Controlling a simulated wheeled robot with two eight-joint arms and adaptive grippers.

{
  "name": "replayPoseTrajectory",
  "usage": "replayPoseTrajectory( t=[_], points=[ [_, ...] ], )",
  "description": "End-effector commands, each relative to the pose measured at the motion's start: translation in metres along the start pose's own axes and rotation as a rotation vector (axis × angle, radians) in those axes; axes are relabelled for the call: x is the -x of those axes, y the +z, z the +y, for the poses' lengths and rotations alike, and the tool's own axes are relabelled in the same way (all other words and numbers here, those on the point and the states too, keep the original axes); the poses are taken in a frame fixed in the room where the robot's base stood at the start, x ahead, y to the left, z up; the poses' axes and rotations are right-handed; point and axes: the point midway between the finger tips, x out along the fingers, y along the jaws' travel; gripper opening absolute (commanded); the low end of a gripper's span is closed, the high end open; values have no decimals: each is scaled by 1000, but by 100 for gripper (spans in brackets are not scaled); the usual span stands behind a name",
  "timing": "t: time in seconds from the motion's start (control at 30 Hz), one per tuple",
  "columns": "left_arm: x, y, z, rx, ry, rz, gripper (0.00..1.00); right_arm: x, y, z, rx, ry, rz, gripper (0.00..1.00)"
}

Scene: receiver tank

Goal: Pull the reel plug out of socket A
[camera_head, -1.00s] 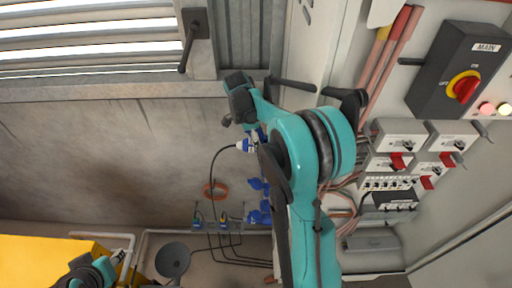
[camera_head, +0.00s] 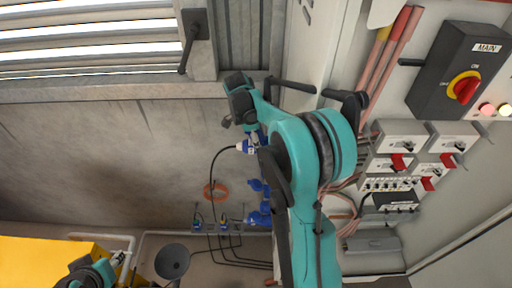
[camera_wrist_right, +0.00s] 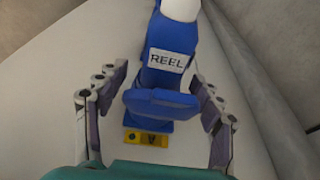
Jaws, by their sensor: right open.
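The blue reel plug (camera_wrist_right: 171,58), with a white "REEL" label and a white end, fills the middle of the right wrist view. It sits in the blue socket A (camera_wrist_right: 158,103), whose raised lid is in front. A yellow plate marked A (camera_wrist_right: 146,138) is below. My right gripper (camera_wrist_right: 160,76) is open, with one finger on each side of the plug and visible gaps. In the head view the plug (camera_head: 244,147) trails a black cable, and my right arm hides most of the socket. My left gripper (camera_head: 119,257) is at the lower left, too small to read.
More blue sockets (camera_head: 258,215) are below on the wall. An orange cable coil (camera_head: 215,190) hangs to their left. Switch boxes (camera_head: 400,135) and the MAIN switch (camera_head: 458,72) are on the right panel. A yellow object (camera_head: 35,262) stands at lower left.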

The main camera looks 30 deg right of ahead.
Motion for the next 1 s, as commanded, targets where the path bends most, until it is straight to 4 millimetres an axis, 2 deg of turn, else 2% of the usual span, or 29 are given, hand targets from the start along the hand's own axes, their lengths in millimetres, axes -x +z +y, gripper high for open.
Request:
replayPoseTrajectory(
  t=[0.33, 0.37, 0.5, 0.6, 1.0],
  points=[
    [-2, 2, 0, 0, 0, 0, 40, 0, 0, 0, 0, 0, 0, 67],
    [-2, 2, 0, 0, 0, 0, 40, 0, 0, 0, 0, 0, 0, 65],
    [-2, 2, 0, 0, 0, 0, 40, 0, 0, 0, 0, 0, 0, 28],
    [-2, 2, 0, 0, 0, 0, 40, 0, 0, 0, 0, 0, 0, 4],
    [-4, 3, 0, 0, 0, 0, 40, 3, 11, 0, 2, 0, -2, 4]
  ],
)
